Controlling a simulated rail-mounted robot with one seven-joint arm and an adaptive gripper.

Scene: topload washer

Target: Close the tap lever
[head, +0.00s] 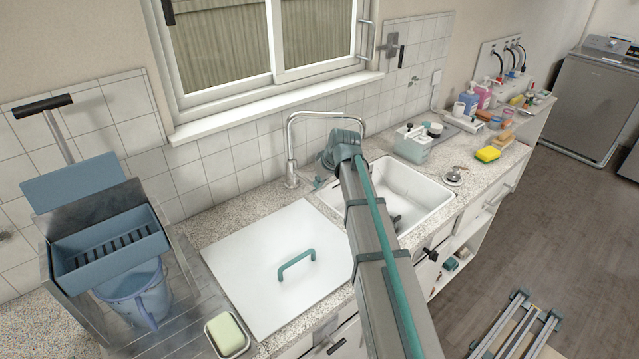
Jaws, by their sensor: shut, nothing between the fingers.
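The chrome tap (290,150) stands behind the white sink (420,190), its tall spout arching to the right over the basin. My arm reaches in from the lower right, and its teal wrist is under the arch, in front of the tap. My gripper (319,182) is small and partly hidden by the wrist, low and close to the right of the tap's base. It is shut and appears empty. The tap lever cannot be made out clearly beside the gripper. I cannot tell whether they touch or how the lever is turned.
A white cover with a teal handle (297,262) lies left of the sink. A blue bin with a bucket (140,290) and a soap dish (227,335) are farther left. A caddy (412,143), sponges (487,154) and bottles (468,100) stand right. The window wall is close behind.

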